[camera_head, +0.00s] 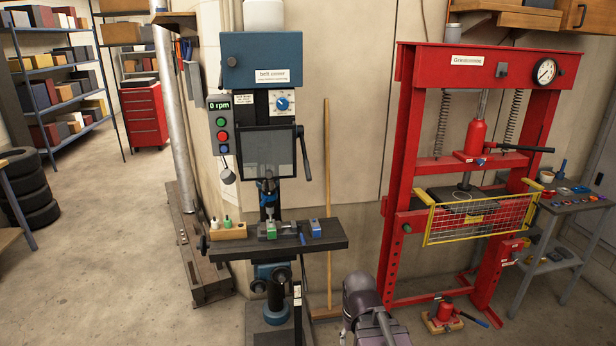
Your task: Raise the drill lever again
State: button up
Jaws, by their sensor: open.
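The drill press (262,62) stands in the middle of the view, with a blue head labelled "belt cover". Its black drill lever (304,156) is on the right side of the head, beside the clear guard (268,153). The lever hangs down, tilted slightly, with its free end low. The chuck area below the guard is small and partly hidden. The drill table (330,238) carries a green block (271,229) under the spindle. My gripper's fingers are not visible; only a rounded grey part, probably of my arm, shows at the bottom, well below the lever.
The control box (219,132) reads 0 rpm. A blue block (315,228) and a wooden block (229,231) with small bottles lie on the drill table. A broom handle (327,190) leans close right of the lever. A red press (402,150) stands further right.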

aim_at(300, 128)
jog(key=u, duration=0.9)
jog(key=k, duration=0.1)
jog(key=z, duration=2.05)
jog(key=i, duration=1.35)
jog(key=u, duration=0.8)
